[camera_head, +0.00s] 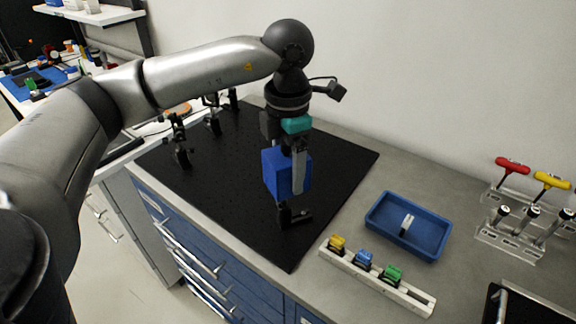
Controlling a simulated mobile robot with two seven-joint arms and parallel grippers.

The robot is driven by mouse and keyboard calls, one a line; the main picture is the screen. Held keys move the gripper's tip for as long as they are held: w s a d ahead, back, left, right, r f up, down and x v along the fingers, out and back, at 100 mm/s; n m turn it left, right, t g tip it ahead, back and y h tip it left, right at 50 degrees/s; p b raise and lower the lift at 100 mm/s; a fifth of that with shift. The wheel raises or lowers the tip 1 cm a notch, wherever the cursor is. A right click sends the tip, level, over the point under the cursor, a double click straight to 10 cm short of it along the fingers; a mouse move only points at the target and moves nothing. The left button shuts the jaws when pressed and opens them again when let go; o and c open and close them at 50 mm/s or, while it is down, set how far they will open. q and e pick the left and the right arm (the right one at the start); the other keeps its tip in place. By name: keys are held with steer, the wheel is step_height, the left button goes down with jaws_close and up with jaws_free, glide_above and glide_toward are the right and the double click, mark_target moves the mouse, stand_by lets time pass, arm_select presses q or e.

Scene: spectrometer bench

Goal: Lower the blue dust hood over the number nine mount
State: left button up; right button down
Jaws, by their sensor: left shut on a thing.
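My left arm reaches in from the left over the black breadboard (340,165). Its gripper (299,178) points down and is shut on the blue dust hood (279,174), a blue box. One finger shows across the hood's right part. Below the hood a small black mount (291,216) stands on the board near its front edge. The hood's lower edge is at about the mount's top in the picture; I cannot tell if they touch. The mount's upper part may be hidden by the hood. No number is readable. My right gripper is not in view.
More black mounts (182,150) stand at the board's far left. To the right are a white rack (410,297) with yellow, blue and green pieces, a blue tray (374,222) holding a small pale item, and a clear stand with red- and yellow-handled tools (512,165). A wall runs behind.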

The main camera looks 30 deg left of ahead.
arm_select(q)
steer(key=shift+f+b, duration=1.5)
steer(key=shift+f, duration=0.35)
steer(key=shift+f+b, duration=0.3)
steer(key=o, duration=1.2)
steer(key=shift+o, duration=0.2)
step_height(320, 180, up, 15)
steer(key=p, duration=0.3)
steer(key=shift+r, duration=0.2)
steer(key=shift+f, duration=0.1)
